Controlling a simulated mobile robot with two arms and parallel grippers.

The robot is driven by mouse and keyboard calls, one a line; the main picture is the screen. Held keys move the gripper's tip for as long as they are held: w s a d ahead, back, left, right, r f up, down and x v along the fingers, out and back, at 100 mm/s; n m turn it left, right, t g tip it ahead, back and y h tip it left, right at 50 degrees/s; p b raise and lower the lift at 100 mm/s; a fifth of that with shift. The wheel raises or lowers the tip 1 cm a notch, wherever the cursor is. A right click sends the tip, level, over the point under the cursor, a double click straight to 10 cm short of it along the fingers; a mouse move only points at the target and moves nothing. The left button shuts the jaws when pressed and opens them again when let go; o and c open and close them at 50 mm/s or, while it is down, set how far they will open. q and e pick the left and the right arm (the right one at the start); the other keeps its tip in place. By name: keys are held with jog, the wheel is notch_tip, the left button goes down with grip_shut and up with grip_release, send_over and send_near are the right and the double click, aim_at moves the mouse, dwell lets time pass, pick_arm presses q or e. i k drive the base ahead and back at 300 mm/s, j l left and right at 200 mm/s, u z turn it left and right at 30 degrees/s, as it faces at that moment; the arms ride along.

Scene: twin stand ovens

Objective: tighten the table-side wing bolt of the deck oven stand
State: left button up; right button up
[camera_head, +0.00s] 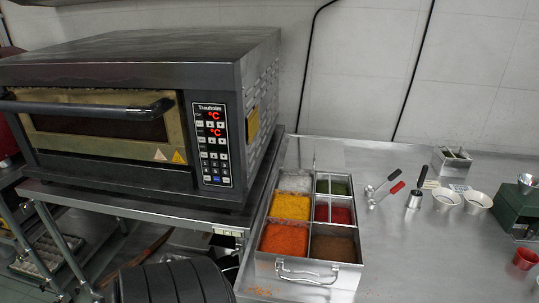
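The deck oven (150,65) is a dark steel box with a black door handle and a lit red control panel (212,145). It sits on a grey metal stand (110,204) with tubular legs, at the left. The stand's right side is close beside the steel table (420,255). A small pale fitting (228,232) shows at the stand's front right corner, near the table edge. I cannot make out a wing bolt there; it is too small or hidden. Neither of my grippers shows in this view.
A metal spice box (345,275) with several filled compartments stands on the table's left edge. Red- and black-handled tools (384,187), white bowls (478,202) and a red cup (525,258) lie farther right. A black ribbed shape (175,283) fills the bottom foreground.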

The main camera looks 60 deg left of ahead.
aim_at(238, 250)
jog(key=k+j+z, duration=0.1)
jog(key=j, duration=0.45)
jog(key=k+j+z, duration=0.15)
jog(key=k+j, duration=0.15)
jog(key=j, duration=0.2)
jog(key=k+j+z, duration=0.1)
jog(key=k+j, duration=0.15)
jog(key=j, duration=0.25)
jog(key=k+j+z, duration=0.15)
jog(key=j, duration=0.3)
jog(key=k+j+z, duration=0.1)
jog(key=k+j, duration=0.3)
